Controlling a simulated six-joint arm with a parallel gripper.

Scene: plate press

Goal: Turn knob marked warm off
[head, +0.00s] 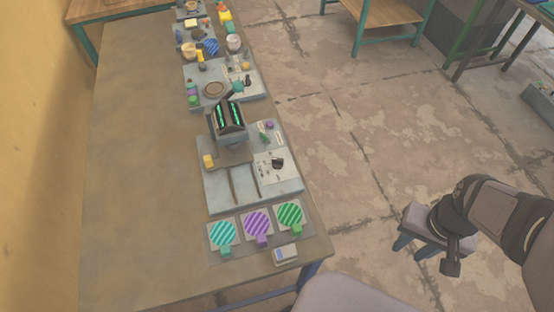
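The nearest grey machine (285,190) stands on the long table. On its right side is a pale panel (268,172) with a black knob (278,163) and small dark marks. Farther up the same side are a green knob-like part (263,138) and a small purple part (269,125). The lettering is too small to read, so I cannot tell which knob is marked warm or how it is set. My gripper (414,246) is at the lower right, over the floor, well apart from the machine. Its fingers are spread with nothing between them.
A dark unit with green lit stripes (229,118) rises at the machine's back. Striped round plates in teal (223,233), purple (257,222) and green (290,214) lie in front, beside a small grey box (286,254). More machines stand behind. The table's left side is clear.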

